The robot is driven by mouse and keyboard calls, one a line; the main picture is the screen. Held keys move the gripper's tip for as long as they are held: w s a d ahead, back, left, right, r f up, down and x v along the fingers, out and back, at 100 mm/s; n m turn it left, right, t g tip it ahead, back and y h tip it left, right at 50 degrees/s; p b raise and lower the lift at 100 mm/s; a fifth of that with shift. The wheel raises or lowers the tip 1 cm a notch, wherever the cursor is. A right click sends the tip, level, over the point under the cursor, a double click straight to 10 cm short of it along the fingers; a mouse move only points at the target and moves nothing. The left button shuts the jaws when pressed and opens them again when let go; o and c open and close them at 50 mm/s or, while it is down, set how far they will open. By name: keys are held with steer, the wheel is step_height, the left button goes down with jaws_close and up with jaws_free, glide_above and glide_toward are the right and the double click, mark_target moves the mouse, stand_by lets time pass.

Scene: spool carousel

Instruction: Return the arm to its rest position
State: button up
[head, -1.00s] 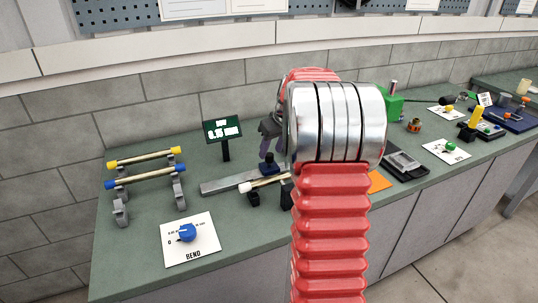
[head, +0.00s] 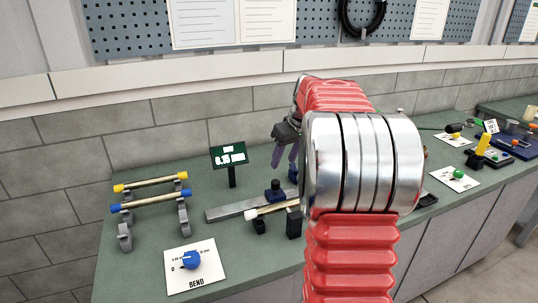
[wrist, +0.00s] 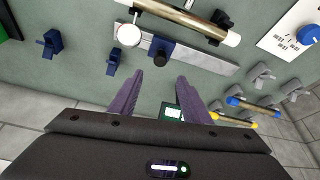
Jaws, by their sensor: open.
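My gripper (wrist: 153,95) is open and empty in the wrist view, its two purple fingers apart above the green bench. In the head view my gripper (head: 287,150) shows beside my red and silver arm, raised over the bench behind the grey bar. My arm hides part of the bench's middle. A brass tube with a white end (head: 272,209) lies on dark supports in front of the grey bar (head: 235,208). The tube also shows in the wrist view (wrist: 185,18), beyond the fingertips and apart from them.
A rack at left holds a yellow-ended rod (head: 150,182) and a blue-ended rod (head: 150,199). A small display (head: 229,156) stands behind the bar. A BEND panel with a blue knob (head: 191,261) lies in front. More panels lie right. A tiled wall (head: 210,110) runs behind.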

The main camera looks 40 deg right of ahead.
stand_by(0.4)
steer(key=s+a+f+m, duration=0.1)
steer(key=s+a+f, duration=0.1)
steer(key=s+a+f+m+g, duration=0.1)
steer(key=s+a+f+m, duration=0.1)
steer(key=s, duration=0.1)
steer(key=shift+a+f, duration=0.25)
steer(key=shift+a, duration=0.1)
steer(key=s+a+n, duration=0.1)
steer(key=s+a, duration=0.5)
steer(key=a, duration=0.4)
steer(key=s+a+r+n+t, duration=0.1)
steer(key=s+a, duration=0.5)
steer(key=a, duration=0.5)
steer(key=s+a+r+n+t, duration=0.1)
steer(key=s+a+n, duration=0.1)
steer(key=s+a, duration=0.5)
steer(key=shift+a, duration=2)
